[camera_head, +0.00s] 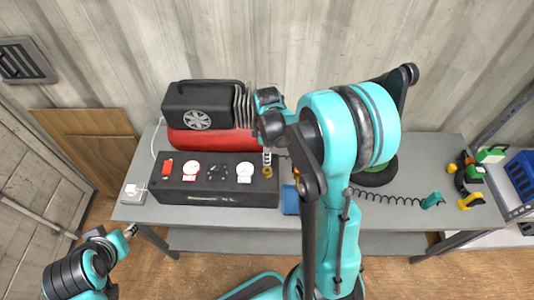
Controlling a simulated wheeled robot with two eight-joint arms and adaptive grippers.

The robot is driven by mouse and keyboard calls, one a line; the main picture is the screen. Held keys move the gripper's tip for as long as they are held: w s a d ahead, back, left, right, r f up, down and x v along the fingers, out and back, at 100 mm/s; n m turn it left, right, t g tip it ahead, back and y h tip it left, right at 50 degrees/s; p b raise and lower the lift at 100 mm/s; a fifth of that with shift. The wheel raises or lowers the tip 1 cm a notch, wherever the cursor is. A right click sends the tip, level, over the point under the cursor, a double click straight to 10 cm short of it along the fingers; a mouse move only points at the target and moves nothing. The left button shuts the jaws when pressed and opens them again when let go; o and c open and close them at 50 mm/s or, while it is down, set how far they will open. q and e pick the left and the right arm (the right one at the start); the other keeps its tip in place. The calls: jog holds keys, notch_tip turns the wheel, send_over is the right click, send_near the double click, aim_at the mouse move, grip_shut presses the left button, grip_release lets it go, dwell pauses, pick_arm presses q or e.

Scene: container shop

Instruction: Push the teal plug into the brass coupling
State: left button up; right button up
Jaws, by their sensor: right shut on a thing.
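The brass coupling (267,171) is a small ring-shaped fitting at the right end of the black panel box's front. My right gripper (267,152) is just above it, pointing down. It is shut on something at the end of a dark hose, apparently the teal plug. The plug is hidden by the gripper and wrist, and I cannot tell whether it touches the coupling. My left gripper (131,230) is low at the left, off the table's front edge and away from the coupling. Its fingers are too small to read.
The black panel box (215,195) has gauges and a red switch. A red and black compressor (203,105) stands behind it. A coiled black hose (390,198) runs right to a teal tool (432,200). A blue cylinder (290,200) stands beside the box. The table's (450,160) right side is partly clear.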

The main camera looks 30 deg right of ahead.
aim_at(267, 170)
notch_tip(267, 170, down, 2)
jog(key=shift+s+b, duration=0.15)
jog(key=shift+b, duration=0.55)
jog(key=shift+f+b, duration=1.15)
jog(key=shift+f, duration=0.55)
jog(key=shift+b, duration=0.35)
dwell(0.4)
jog(key=shift+f+b, duration=0.6)
jog(key=o, duration=1.2)
jog(key=shift+c, duration=0.2)
jog(key=shift+r, duration=0.1)
notch_tip(267, 170, up, 12)
